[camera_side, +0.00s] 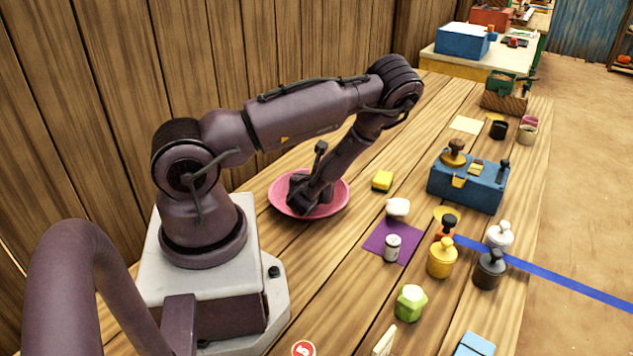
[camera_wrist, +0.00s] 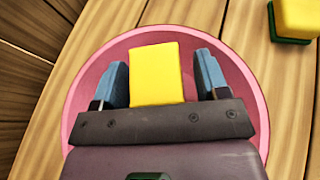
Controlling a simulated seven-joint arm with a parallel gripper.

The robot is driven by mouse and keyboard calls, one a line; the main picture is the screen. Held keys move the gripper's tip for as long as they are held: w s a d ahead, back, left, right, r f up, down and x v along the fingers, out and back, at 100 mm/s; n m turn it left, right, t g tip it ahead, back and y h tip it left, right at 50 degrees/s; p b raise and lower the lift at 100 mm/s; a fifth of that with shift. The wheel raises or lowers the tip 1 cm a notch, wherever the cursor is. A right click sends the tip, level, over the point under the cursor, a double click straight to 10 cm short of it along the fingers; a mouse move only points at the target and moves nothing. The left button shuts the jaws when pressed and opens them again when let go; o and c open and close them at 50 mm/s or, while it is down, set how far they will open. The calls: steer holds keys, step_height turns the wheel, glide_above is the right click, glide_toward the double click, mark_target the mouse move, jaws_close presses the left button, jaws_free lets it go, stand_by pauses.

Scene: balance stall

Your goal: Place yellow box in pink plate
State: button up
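The pink plate (camera_side: 335,204) lies flat on the wooden table beside my arm's base. It also fills much of the wrist view (camera_wrist: 80,92). The yellow box (camera_wrist: 156,75) shows in the wrist view over the plate's inside, between my gripper's blue fingers. My gripper (camera_wrist: 161,80) is low over the plate, its fingers either side of the box. A gap shows between the box and the right finger; the left finger is very close to it. In the side view my gripper (camera_side: 305,202) reaches into the plate and hides the box.
A yellow and green sponge (camera_side: 382,181) lies just right of the plate. A wooden wall stands behind the plate.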

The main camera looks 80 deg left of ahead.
steer(key=shift+r, duration=0.2)
steer(key=v, duration=0.7)
steer(key=shift+s+d, duration=0.15)
steer(key=shift+d, duration=0.05)
